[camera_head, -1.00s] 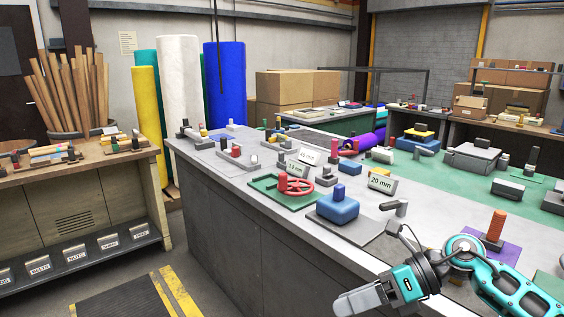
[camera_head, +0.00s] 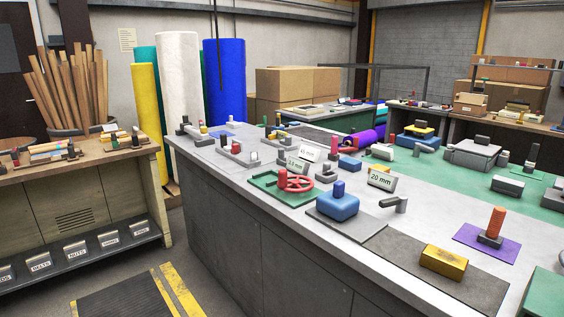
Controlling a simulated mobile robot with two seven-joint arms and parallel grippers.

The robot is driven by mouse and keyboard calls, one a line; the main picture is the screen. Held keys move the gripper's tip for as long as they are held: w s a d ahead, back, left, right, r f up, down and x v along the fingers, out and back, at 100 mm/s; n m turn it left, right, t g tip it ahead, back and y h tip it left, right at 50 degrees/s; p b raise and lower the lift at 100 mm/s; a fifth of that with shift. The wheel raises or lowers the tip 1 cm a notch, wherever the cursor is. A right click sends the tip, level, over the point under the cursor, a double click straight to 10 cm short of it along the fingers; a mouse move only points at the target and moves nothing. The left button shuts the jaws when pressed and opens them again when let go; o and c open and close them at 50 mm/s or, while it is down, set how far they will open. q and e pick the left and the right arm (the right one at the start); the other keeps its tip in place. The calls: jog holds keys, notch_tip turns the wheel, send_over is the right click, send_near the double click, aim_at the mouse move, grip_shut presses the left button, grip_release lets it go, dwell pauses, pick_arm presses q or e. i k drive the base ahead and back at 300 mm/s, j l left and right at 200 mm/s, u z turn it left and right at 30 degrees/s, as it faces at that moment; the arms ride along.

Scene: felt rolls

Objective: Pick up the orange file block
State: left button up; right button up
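An orange, ribbed upright piece (camera_head: 496,222) stands on a dark base (camera_head: 490,241) on a purple mat (camera_head: 470,238), at the right of the near workbench; it is the thing that best fits the orange file block. It is upright and nothing touches it. A yellow-gold block (camera_head: 443,262) lies to its left and nearer, on a dark grey mat (camera_head: 480,289). Neither of my grippers shows in the head view now.
A blue block (camera_head: 338,207) with a knob and a red handwheel (camera_head: 297,184) on a green plate stand farther left. A green box (camera_head: 546,296) is at the lower right.

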aim_at(491, 237)
jog(key=z, duration=1.35)
